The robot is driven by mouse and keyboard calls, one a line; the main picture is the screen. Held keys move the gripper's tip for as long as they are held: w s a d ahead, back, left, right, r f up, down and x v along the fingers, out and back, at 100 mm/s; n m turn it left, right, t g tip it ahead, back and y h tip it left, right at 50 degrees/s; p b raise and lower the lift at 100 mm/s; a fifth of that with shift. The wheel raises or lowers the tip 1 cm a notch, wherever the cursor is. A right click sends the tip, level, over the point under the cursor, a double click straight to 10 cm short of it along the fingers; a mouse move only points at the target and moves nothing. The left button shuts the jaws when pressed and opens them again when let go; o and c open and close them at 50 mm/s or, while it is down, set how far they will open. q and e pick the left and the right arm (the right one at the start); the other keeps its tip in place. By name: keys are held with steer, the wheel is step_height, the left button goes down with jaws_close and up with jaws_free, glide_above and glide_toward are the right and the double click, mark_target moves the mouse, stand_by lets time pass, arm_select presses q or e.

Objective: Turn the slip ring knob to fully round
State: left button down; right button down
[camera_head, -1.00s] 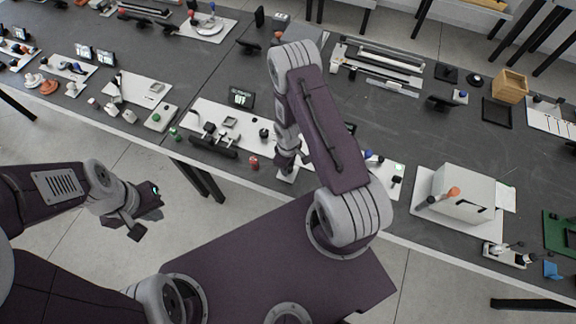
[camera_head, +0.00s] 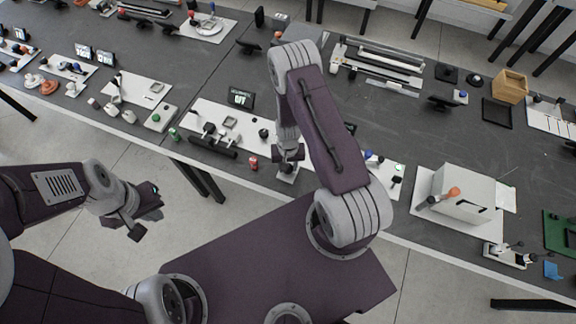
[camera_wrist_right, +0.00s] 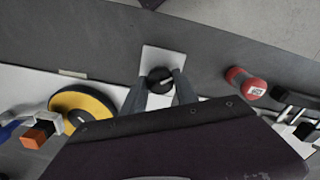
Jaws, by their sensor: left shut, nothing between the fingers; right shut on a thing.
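The slip ring knob (camera_wrist_right: 160,80) is a round black knob with a pale pointer line, on a small white plate (camera_wrist_right: 163,58) in the right wrist view. My right gripper (camera_wrist_right: 160,92) is shut on the knob, one finger on each side. In the head view my right gripper (camera_head: 289,156) points down at the table's front edge and hides the knob; part of the white plate (camera_head: 287,177) shows below it. My left gripper (camera_head: 140,215) is shut and empty, off the table at the left.
A yellow-and-black disc (camera_wrist_right: 82,108) lies on the other side in the wrist view. A small display (camera_head: 240,98) stands behind a white board with several parts. A white box (camera_head: 462,193) is at the right.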

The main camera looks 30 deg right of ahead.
steer(key=m, duration=0.6)
steer(key=shift+s, duration=0.1)
steer(key=m, duration=0.6)
steer(key=shift+m, duration=0.4)
steer(key=m, duration=1.3)
steer(key=shift+m, duration=0.3)
steer(key=c, duration=0.9)
jaws_free()
steer(key=shift+c, duration=0.2)
steer(key=shift+r, duration=0.1)
